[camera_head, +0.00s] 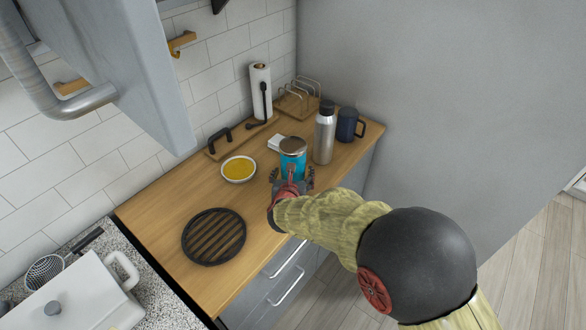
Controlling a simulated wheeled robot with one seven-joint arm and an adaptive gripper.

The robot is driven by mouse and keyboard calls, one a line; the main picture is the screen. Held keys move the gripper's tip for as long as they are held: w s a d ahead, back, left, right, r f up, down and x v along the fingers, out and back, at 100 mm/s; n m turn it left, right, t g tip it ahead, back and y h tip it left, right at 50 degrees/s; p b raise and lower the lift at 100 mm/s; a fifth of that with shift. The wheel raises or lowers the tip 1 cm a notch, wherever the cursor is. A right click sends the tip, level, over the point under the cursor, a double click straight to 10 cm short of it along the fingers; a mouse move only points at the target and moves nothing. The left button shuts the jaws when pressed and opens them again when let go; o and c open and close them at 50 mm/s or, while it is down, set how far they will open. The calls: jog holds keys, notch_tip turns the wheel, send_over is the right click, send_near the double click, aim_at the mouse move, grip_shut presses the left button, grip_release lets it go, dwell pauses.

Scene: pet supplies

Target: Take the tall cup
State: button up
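A tall blue cup (292,163) with a metallic grey-brown top stands upright on the wooden counter (165,205), near its front edge. My gripper (292,176) reaches in from the front right, low at the cup. Its dark fingers are spread apart, one showing to the left and one to the right of the cup's lower part. I cannot tell whether either finger touches the cup. The cup's base is hidden behind my gripper.
A silver bottle (324,138) and a dark blue mug (347,124) stand right of the cup. A bowl of yellow food (239,168) is to the left, a black round trivet (214,236) nearer. A paper towel roll (261,90) and wooden rack (298,98) stand behind. A grey wall bounds the right.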

jog(key=c, duration=1.1)
jog(key=shift+c, duration=0.5)
jog(key=shift+r, duration=0.1)
